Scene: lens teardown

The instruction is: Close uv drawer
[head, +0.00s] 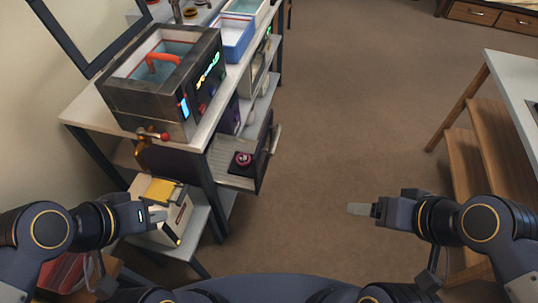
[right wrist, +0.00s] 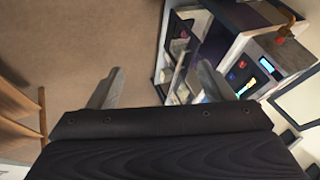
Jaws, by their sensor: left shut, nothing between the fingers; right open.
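The drawer (head: 265,160) stands pulled out from a dark unit on the shelf under the bench top, on the left in the head view. A small dark plate with a red ring-shaped part (head: 244,159) lies inside on its pale ribbed floor. A light bar handle (head: 275,140) is on its dark front. It also seems to show in the right wrist view (right wrist: 181,70), small and tilted. My left gripper (head: 158,215) is shut and empty, in front of the lower shelf, below the drawer. My right gripper (head: 362,209) is open and empty over bare floor, right of the drawer and apart from it.
A metal tank machine (head: 150,115) with a red handle stands on the bench top above. Blue and white bins (head: 233,38) stand behind it. A pale box with a yellow top (head: 162,190) sits on the lower shelf. A wooden-legged table (head: 515,75) stands right; floor between is clear.

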